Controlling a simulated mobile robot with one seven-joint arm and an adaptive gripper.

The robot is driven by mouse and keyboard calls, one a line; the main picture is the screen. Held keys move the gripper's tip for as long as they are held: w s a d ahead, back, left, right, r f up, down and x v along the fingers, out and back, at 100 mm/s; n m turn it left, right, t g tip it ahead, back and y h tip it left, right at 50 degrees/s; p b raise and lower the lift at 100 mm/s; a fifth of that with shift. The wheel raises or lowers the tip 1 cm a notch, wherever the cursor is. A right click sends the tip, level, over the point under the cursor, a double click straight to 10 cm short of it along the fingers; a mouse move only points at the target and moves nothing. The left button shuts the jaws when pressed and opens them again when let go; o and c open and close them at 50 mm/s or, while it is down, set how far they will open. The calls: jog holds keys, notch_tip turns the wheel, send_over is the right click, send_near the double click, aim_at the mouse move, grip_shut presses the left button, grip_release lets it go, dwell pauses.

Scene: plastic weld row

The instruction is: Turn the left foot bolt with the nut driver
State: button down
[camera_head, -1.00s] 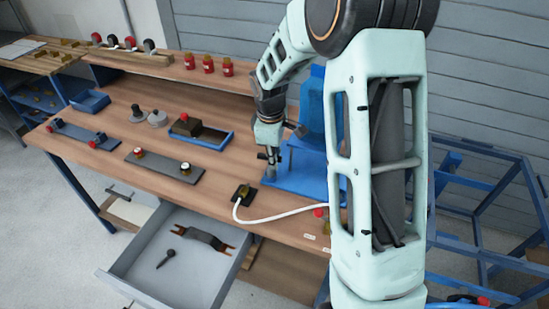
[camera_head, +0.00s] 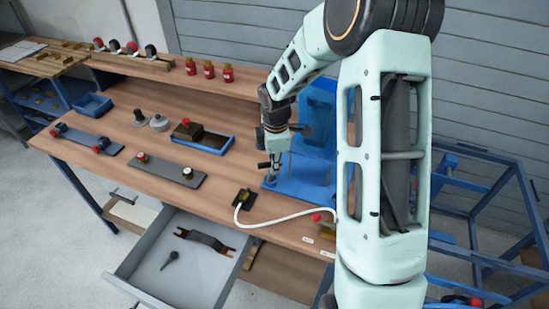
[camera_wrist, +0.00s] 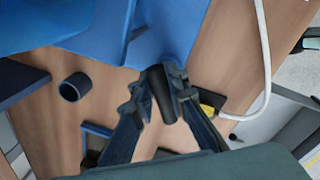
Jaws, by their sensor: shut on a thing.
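My gripper (camera_head: 270,168) is at the left front corner of the blue fixture (camera_head: 312,172) on the bench, pointing down. In the wrist view my gripper (camera_wrist: 160,95) is shut on a dark cylindrical tool, the nut driver (camera_wrist: 161,90). The driver's far end is close to the blue fixture base (camera_wrist: 130,45). The left foot bolt is hidden behind the gripper and driver, so I cannot tell whether the driver sits on it.
A black block (camera_head: 243,197) with a white cable (camera_head: 285,222) lies left of and in front of the fixture. A blue tray (camera_head: 203,139) stands further left. An open drawer (camera_head: 180,270) holds a strap-like part and a dark tool below the bench front.

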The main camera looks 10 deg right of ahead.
jog(key=n+p, duration=0.3)
jog(key=a+n+y+p, duration=0.1)
jog(key=n+p, duration=0.1)
jog(key=shift+w+r, duration=0.1)
jog(key=shift+r, duration=0.2)
jog(key=shift+f+n, duration=0.25)
jog(key=shift+n, duration=0.25)
jog(key=shift+w+d+r+p, duration=0.1)
jog(key=shift+d+r+p, duration=0.05)
jog(key=shift+r+p, duration=2.1)
